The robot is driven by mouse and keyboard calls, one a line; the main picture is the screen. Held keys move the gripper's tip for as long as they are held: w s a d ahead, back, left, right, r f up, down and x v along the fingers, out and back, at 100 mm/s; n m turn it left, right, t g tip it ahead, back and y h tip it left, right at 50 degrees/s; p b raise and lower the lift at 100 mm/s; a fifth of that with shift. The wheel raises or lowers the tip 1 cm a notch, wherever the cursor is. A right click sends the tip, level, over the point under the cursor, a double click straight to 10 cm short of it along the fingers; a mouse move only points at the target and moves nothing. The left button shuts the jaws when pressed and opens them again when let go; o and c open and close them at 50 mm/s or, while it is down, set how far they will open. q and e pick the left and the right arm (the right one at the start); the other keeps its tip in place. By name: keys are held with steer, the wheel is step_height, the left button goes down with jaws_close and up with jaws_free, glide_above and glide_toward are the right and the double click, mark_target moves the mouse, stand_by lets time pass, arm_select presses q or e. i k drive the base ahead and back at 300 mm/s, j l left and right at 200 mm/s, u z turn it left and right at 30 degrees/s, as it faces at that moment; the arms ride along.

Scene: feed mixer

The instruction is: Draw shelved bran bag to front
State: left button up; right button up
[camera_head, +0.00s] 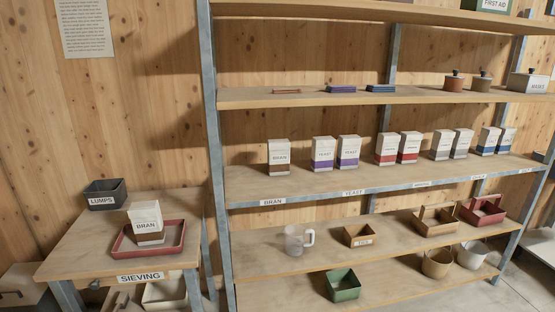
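The shelved bran bag (279,157) is a white bag with a dark brown base, labelled BRAN. It stands upright toward the back of the middle shelf (255,187), at the shelf's left end, behind the BRAN edge label (273,202). Bare shelf lies in front of it. A second bran bag (145,223) stands in a red tray (126,246) on the sieving table at the left. Neither of my grippers is in view.
Purple-banded yeast bags (322,154) stand right of the shelved bran bag, with red, grey and blue ones further right. A steel post (210,110) edges the rack's left side. A dark LUMPS box (105,194) sits on the table. A clear jug (298,240) stands below.

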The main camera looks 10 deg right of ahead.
mark_target(279, 150)
steer(key=i+u, duration=0.25)
steer(key=i, duration=0.4)
steer(key=i+l+u, duration=0.25)
steer(key=i, duration=0.35)
